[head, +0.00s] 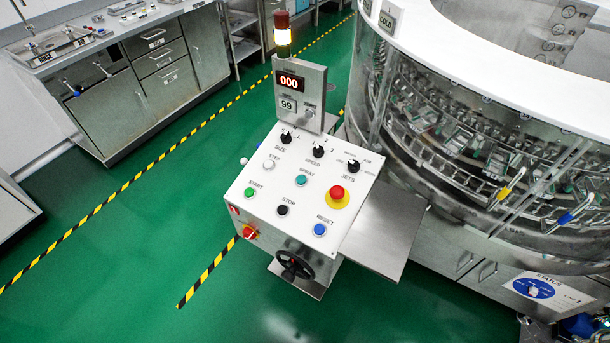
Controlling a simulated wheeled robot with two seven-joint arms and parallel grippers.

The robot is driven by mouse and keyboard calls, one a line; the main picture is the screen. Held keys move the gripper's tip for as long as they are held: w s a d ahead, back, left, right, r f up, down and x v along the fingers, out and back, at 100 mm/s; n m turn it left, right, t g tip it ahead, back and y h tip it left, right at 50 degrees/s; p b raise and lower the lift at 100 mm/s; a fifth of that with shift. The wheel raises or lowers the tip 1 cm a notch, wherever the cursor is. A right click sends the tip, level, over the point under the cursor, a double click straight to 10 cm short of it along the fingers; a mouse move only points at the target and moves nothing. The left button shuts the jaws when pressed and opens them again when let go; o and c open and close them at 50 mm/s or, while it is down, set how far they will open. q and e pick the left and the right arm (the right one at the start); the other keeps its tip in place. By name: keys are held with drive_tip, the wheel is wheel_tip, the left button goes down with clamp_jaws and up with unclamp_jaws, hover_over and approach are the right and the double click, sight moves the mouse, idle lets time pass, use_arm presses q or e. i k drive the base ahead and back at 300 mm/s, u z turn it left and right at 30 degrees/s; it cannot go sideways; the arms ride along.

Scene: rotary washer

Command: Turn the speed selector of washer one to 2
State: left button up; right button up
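The speed selector (318,152) is a small black knob in the top row of the white sloped panel (250,178), above the printed word SPEED. A small 2 is printed up and to its right. I cannot clearly tell which mark its pointer faces. The black SIZE knob (286,138) is to its left and the black JETS knob (354,167) to its right. The panel belongs to a control console beside the large round washer (480,130). Neither gripper is in view.
Below the knobs are the red emergency button (337,192) and several coloured push buttons. A display post (300,95) reading 000 rises behind the panel. A black handwheel (293,265) is on the console's front. A metal shelf (385,230) juts out right. Green floor is clear to the left.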

sight(318, 151)
drive_tip(key=z, duration=2.7)
drive_tip(key=k, duration=0.85)
drive_tip(key=u, duration=0.95)
drive_tip(key=i, duration=0.5)
drive_tip(key=u, duration=0.05)
